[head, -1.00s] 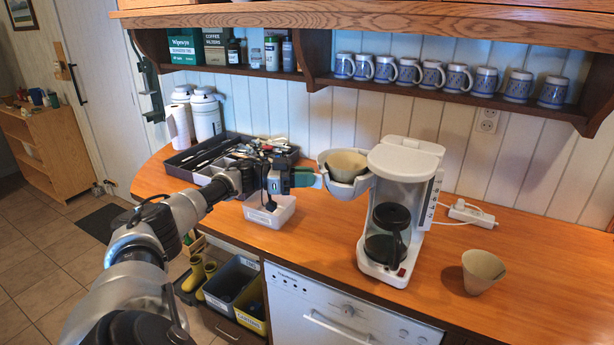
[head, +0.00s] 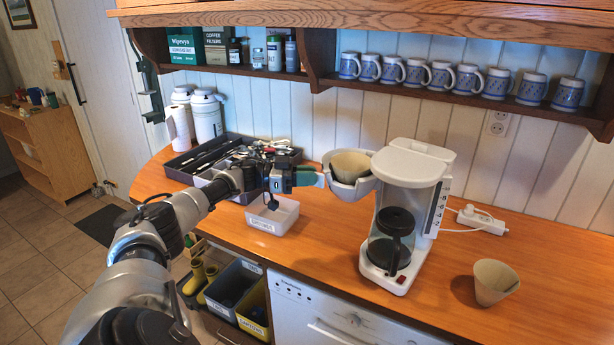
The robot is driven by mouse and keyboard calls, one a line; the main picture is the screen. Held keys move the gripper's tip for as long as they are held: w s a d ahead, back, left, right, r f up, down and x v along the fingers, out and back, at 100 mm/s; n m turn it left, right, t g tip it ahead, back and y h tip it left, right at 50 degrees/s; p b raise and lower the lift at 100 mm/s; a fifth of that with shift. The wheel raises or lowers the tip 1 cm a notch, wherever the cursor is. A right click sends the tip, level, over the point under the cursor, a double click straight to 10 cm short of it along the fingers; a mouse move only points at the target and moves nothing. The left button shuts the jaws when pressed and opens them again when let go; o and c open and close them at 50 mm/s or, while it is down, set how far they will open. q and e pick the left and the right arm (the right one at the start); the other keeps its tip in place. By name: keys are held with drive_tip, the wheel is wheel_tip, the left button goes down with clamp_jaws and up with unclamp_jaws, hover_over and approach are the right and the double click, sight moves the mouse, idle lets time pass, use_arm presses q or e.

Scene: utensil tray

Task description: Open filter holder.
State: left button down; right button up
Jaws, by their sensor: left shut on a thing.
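The white coffee maker (head: 408,190) stands on the wooden counter with its dark glass pot (head: 391,240) on the base. Its filter holder (head: 355,187) is swung out to the left of the machine's body, with a tan paper filter (head: 351,165) sitting in it. My left gripper (head: 312,178) is at the left side of the holder, shut on its edge or handle; the exact contact is small and partly hidden by the fingers. My right gripper is not in view.
A second tan filter (head: 495,282) stands on the counter at right. A small white bin (head: 262,226) sits below my left wrist. A dark utensil tray (head: 177,171) is behind it. A power strip (head: 481,221) lies right of the machine. Blue mugs (head: 441,76) line the shelf.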

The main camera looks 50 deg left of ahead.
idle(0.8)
use_arm(q)
drive_tip(key=c, duration=1.5)
unclamp_jaws()
drive_tip(key=b+v, duration=0.4)
drive_tip(key=v, duration=0.6)
drive_tip(key=shift+s+a, duration=0.25)
drive_tip(key=shift+a, duration=0.05)
